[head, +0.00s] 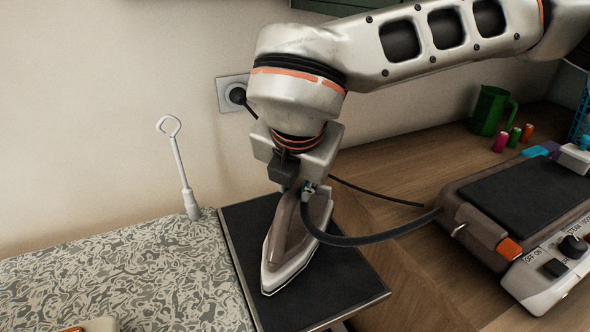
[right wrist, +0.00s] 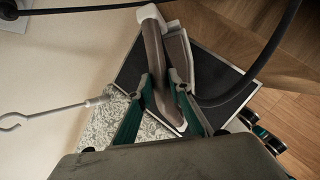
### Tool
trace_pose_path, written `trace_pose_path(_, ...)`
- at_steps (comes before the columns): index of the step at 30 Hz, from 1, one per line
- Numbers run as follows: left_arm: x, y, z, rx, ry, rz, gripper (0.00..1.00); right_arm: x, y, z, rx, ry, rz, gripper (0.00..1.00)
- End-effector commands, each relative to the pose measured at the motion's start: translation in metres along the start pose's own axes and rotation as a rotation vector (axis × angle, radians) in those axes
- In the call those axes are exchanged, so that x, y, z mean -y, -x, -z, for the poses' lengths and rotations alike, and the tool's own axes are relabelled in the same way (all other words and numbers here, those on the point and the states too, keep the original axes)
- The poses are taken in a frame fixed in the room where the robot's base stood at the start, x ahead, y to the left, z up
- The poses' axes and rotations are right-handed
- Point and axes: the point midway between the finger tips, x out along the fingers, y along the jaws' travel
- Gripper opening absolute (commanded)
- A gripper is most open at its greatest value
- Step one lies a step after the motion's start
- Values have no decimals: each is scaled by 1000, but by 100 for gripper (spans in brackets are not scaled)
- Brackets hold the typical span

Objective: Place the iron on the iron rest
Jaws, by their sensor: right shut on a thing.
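The iron (head: 291,255), grey-brown with a pale soleplate edge, is over the dark, metal-rimmed iron rest (head: 345,290) at the end of the ironing board. It looks upright with its tip toward the front; I cannot tell whether its sole touches the rest. My right gripper (head: 303,190) is above the iron, shut on its handle. In the right wrist view, the green fingers of the right gripper (right wrist: 165,85) lie on both sides of the handle (right wrist: 155,55), with the rest (right wrist: 130,72) beneath. My left gripper is not in view.
The patterned ironing board (head: 130,275) adjoins the rest at left, with a white hooked cord holder (head: 180,165) at its back. A dark hose (head: 375,238) runs from the iron to the steam station (head: 520,205) at right. A green mug (head: 490,110) and thread spools stand behind.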

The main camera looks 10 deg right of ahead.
Motion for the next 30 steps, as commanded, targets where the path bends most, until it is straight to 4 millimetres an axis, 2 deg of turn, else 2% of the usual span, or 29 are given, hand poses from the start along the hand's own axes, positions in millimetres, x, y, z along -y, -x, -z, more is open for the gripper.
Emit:
trace_pose_path(10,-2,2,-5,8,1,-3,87,-2,0,-1,4,-2,-7,0)
trace_pose_path(11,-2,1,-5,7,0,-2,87,0,-2,1,1,-1,-2,22)
trace_pose_path(12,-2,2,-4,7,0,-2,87,0,-1,0,2,-1,-2,32)
trace_pose_path(13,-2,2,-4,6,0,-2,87,0,-1,0,2,-1,-2,36)
trace_pose_path(24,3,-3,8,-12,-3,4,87,0,1,-1,2,-1,-2,36)
trace_pose_path(26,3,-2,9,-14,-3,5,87,-1,4,-1,3,-1,-4,36)
trace_pose_path(30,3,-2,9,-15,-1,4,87,-1,24,-1,3,-2,-5,36)
